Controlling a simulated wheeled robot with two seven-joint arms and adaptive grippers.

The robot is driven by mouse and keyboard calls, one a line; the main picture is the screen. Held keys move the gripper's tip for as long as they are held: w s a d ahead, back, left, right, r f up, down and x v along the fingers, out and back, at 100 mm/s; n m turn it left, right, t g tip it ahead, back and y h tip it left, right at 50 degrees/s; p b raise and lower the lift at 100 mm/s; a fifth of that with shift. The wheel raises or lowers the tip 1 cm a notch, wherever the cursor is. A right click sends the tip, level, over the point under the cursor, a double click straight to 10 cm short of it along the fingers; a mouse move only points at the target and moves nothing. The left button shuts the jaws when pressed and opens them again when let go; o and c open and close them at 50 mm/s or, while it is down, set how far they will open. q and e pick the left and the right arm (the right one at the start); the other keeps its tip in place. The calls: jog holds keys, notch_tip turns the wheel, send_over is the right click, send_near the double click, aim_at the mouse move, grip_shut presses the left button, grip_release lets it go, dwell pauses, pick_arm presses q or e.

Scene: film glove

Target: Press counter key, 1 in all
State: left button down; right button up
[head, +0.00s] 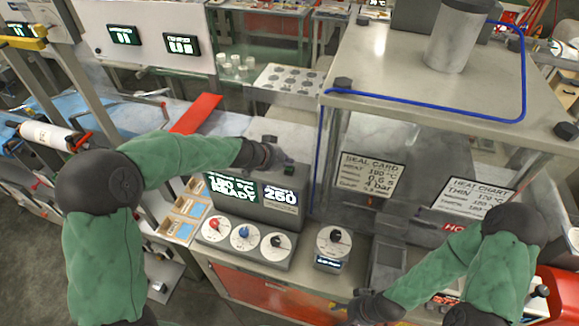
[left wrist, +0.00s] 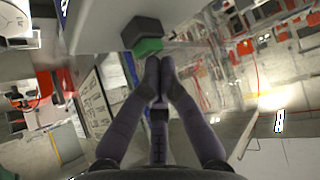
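A control box (head: 254,214) bears a green display reading "190 °C READY" and a counter display (head: 281,197) reading "250". A small green key (head: 289,170) sits at the top right of the box. In the left wrist view a green face (left wrist: 148,46) shows on a dark block just beyond the fingertips. My left gripper (head: 283,159) is at the top of the box, right by the green key. Its fingertips (left wrist: 159,72) are together, with nothing between them. I cannot tell whether they touch the key. My right gripper (head: 352,307) is low at the front; its fingers are unclear.
Red, blue and black knobs (head: 241,232) line the front of the box, with another knob unit (head: 333,240) to its right. A clear-walled enclosure with a grey top (head: 430,75) stands at right. A red flap (head: 197,113) lies behind my left forearm.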

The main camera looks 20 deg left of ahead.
pick_arm(q)
jog(key=shift+f+b, duration=0.25)
jog(key=shift+b, duration=0.1)
dwell(0.3)
jog(key=shift+r, duration=0.1)
dwell(0.3)
jog(key=shift+r+p, duration=0.6)
jog(key=shift+r, duration=0.15)
jog(key=shift+r, duration=0.15)
jog(key=shift+r+p, duration=1.9)
jog(key=shift+r, duration=0.55)
jog(key=shift+f, duration=0.1)
